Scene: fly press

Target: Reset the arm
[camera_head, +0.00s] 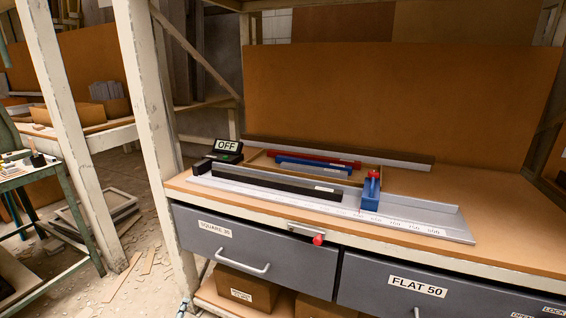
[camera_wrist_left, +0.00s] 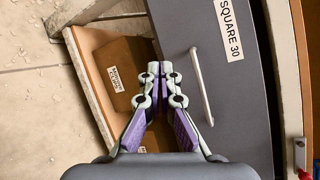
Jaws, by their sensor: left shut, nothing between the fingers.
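My left gripper (camera_wrist_left: 153,72) is shut and empty in the left wrist view, its two fingertips together. In the head view only a small bit of it (camera_head: 184,304) shows at the bottom edge, left of the bench drawers. In the wrist view its tips lie left of the handle (camera_wrist_left: 202,86) of the drawer marked SQUARE 30 (camera_wrist_left: 238,70), over the lower shelf with a cardboard box (camera_wrist_left: 118,82); contact is not evident. My right gripper is in neither view.
The bench (camera_head: 520,245) bears a long grey ruled fixture (camera_head: 440,220), a blue stop with a red knob (camera_head: 371,190), dark, blue and red bars, and a display reading OFF (camera_head: 228,146). The drawers (camera_head: 265,245) look shut. A white post (camera_head: 150,110) stands left.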

